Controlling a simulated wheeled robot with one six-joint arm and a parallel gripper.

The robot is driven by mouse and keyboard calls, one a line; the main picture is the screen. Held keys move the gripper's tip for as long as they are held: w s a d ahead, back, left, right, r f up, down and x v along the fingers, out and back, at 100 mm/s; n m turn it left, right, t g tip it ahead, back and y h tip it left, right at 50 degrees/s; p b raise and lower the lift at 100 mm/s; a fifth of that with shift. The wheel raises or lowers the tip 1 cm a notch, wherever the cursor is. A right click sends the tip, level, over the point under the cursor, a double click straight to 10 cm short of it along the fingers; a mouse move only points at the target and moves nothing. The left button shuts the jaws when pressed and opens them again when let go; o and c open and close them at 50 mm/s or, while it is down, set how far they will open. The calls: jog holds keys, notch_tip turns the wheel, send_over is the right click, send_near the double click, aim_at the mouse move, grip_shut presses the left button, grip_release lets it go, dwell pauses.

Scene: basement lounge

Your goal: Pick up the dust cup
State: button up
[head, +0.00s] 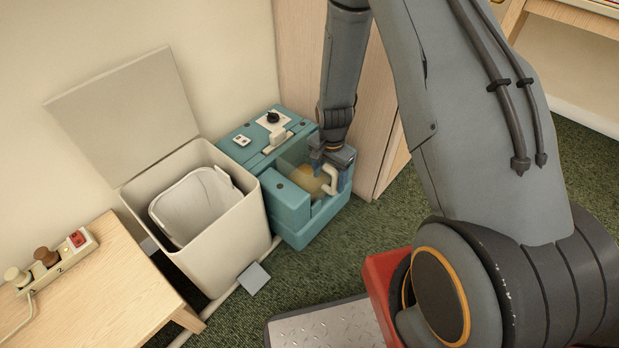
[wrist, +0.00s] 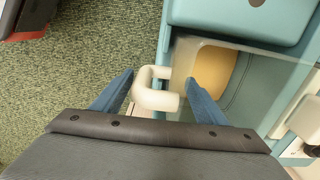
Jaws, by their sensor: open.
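The dust cup (head: 306,178) is a clear box with tan contents and a cream handle, seated in the front of a teal machine (head: 290,206). In the wrist view the dust cup (wrist: 213,72) is at upper right, and its handle (wrist: 156,100) sticks out at the centre. My gripper (head: 334,163) is at the handle, pointing down. In the wrist view the blue fingers of my gripper (wrist: 159,80) are spread apart, one on each side of the handle. My gripper is open and holds nothing. It hides part of the cup in the head view.
A cream bin (head: 238,225) with its lid raised and a liner inside stands left of the machine. A wooden table (head: 110,300) carries a power strip (head: 52,258). A wooden panel (head: 300,60) rises behind the machine.

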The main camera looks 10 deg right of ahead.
notch_tip(320, 180, down, 2)
jog(key=c, duration=1)
jog(key=shift+o, duration=0.2)
jog(key=shift+r, duration=0.2)
